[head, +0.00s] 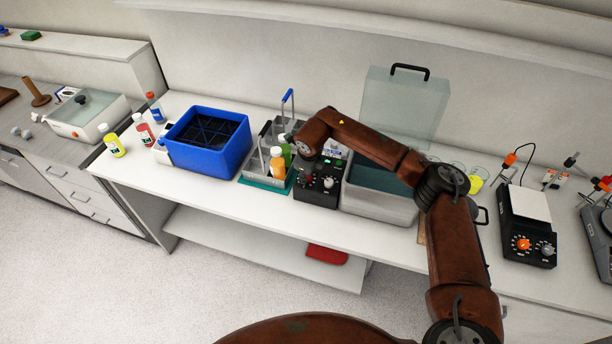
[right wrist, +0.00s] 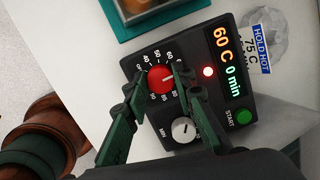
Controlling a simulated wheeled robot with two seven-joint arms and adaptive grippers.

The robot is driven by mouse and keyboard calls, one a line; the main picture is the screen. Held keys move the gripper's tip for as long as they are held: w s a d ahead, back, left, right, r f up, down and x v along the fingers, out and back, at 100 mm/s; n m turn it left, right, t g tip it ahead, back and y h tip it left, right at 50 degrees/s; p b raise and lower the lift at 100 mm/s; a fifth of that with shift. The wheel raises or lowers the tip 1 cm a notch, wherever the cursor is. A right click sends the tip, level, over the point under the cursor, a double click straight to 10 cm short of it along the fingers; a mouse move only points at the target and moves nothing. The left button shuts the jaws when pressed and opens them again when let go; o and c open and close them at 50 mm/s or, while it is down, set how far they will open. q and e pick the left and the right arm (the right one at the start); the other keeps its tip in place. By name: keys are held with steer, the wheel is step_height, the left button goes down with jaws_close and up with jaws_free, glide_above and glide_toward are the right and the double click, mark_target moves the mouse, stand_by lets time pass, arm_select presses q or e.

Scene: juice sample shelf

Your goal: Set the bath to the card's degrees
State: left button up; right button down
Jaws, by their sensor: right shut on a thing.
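The bath's black control box (head: 318,184) is at the front left of the grey water bath (head: 378,207). In the right wrist view its display (right wrist: 228,62) reads 60 C and 0 min. The card (right wrist: 261,50) beside it reads HOLD HOT, 75 C. My right gripper (right wrist: 160,82) is shut on the red temperature knob (right wrist: 161,79), one finger on each side. A grey MIN knob (right wrist: 184,130) and a green START button (right wrist: 243,117) are on the same panel. In the head view my right arm partly covers the box. My left gripper is not in view.
The bath's clear lid (head: 405,105) stands raised behind it. A bottle rack on a teal tray (head: 263,183) is left of the box, with a blue crate (head: 208,158) beyond. A black device with a white plate (head: 525,206) is at right.

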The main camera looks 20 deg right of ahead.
steer(key=m+b, duration=0.1)
steer(key=m, duration=0.3)
steer(key=shift+m+h, duration=0.3)
steer(key=m, duration=0.2)
steer(key=m+b, duration=0.1)
steer(key=m, duration=0.1)
steer(key=shift+r+m+t+h, duration=0.1)
steer(key=shift+m+t+h, duration=0.2)
steer(key=shift+w+b, duration=0.1)
steer(key=shift+b, duration=0.2)
steer(key=c, duration=1.6)
jaws_free()
steer(key=shift+r, duration=0.15)
steer(key=v, duration=1.1)
steer(key=shift+s+r, duration=0.25)
steer(key=shift+s, duration=0.05)
